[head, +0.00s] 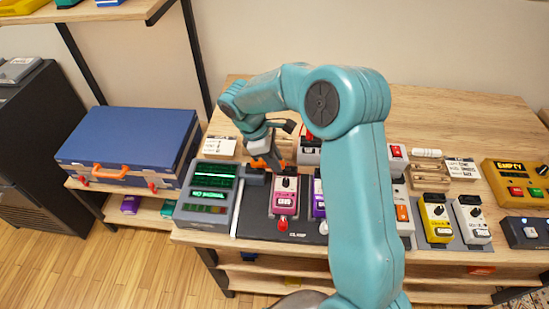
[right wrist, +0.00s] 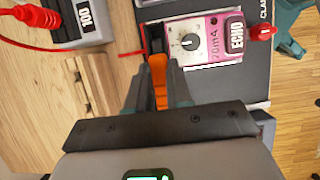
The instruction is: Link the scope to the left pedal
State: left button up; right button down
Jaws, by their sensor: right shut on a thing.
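The scope (head: 207,195), a grey box with green-lit screens, stands at the left end of the bench. The left pedal (head: 285,197) is pink, labelled ECHO, and stands on a dark board just right of the scope. It also shows in the right wrist view (right wrist: 192,42), with a white dial and a red jack at one end. My right gripper (head: 268,163) is behind the gap between scope and pedal. Its fingers (right wrist: 158,85) are shut, with a thin red cable (right wrist: 129,52) at the tips; the gripped part is mostly hidden. My left gripper is not in view.
A purple pedal (head: 319,195) stands close right of the pink one, partly behind my arm. A box marked 100 (right wrist: 82,22) has a red plug (right wrist: 22,12) beside it. Yellow (head: 436,217) and white (head: 471,218) pedals stand further right. A blue case (head: 130,137) sits at left.

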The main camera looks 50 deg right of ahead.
jog(key=shift+f, duration=0.1)
dwell(0.3)
jog(key=c, duration=0.5)
grip_release()
jog(key=shift+c, duration=0.2)
jog(key=shift+r+p, duration=3)
jog(key=shift+r, duration=0.55)
jog(key=shift+f, duration=0.1)
